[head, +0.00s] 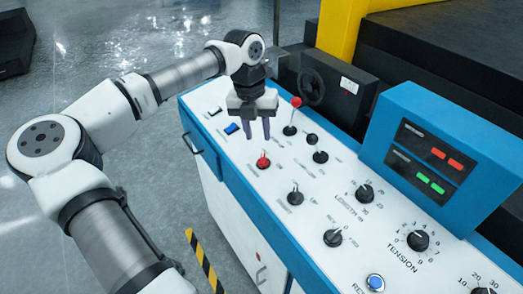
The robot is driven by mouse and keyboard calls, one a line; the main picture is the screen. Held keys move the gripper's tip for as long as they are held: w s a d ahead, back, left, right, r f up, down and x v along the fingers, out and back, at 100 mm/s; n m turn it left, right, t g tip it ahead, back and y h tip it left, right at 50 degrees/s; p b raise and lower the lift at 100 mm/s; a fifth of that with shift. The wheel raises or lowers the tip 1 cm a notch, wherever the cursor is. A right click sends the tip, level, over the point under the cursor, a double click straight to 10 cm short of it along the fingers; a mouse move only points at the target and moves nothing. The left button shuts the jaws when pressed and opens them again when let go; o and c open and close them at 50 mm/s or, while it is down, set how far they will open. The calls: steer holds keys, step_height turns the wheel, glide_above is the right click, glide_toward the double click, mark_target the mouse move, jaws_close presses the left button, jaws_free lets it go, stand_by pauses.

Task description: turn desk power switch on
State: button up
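The white-topped control desk (325,215) runs diagonally across the head view. My gripper (258,134) hangs over its far left part, pointing down, with its two dark fingers apart and nothing between them. A red switch (263,161) on a dark round base sits just below and in front of the fingertips, apart from them. A blue rocker switch (232,128) lies left of the fingers, and a small dark switch (215,112) lies beyond it. The labels by these switches are too small to read, so I cannot tell which one is the power switch.
A red-topped lever (293,116) stands right of my gripper. Several black knobs, one a tension knob (417,241), and a blue button (375,283) lie nearer. A blue display box (450,150) rises at the right. A black handwheel (311,87) is behind.

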mark_target(262, 158)
steer(key=f, duration=0.2)
steer(key=f+p, duration=0.1)
steer(key=f, duration=0.2)
steer(key=d+f+p, duration=0.1)
steer(key=f, duration=0.2)
steer(key=shift+s+d+f, duration=0.1)
steer(key=shift+s+f, duration=0.05)
steer(key=c, duration=0.6)
